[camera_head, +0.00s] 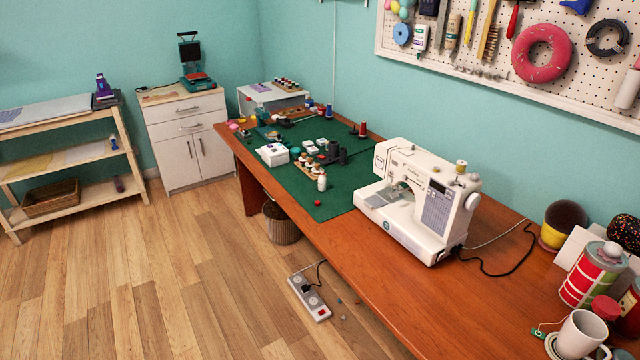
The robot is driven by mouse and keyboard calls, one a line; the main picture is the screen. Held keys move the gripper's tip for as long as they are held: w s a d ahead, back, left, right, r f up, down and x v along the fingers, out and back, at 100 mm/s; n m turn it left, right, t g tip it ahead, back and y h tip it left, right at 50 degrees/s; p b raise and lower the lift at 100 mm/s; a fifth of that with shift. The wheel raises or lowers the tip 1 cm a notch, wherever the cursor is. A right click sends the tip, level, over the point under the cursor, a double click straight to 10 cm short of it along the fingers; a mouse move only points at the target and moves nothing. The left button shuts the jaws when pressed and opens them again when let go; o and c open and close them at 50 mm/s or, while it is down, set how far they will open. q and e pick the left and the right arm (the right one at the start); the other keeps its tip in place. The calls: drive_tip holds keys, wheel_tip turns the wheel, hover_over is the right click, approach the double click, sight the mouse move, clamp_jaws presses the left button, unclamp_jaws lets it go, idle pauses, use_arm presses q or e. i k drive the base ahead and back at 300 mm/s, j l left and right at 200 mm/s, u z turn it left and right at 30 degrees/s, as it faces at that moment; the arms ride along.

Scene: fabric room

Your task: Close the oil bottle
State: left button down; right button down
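A small white bottle (322,183), which may be the oil bottle, stands upright on the green mat (335,205) near the front of the wooden table. Its top is too small to tell whether it is open or capped. A small red piece (317,202) lies on the mat just in front of it; I cannot tell if it is a cap. Neither of my grippers shows in this view.
A white sewing machine (420,200) stands right of the mat. Thread spools, a white box (273,155) and small items crowd the mat's far part. A basket (281,224) and power strip (310,297) are on the floor. The floor at left is clear.

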sight(321, 182)
drive_tip(key=i+l, duration=0.1)
drive_tip(key=i, duration=0.4)
drive_tip(key=i+u, duration=0.1)
drive_tip(key=i, duration=0.4)
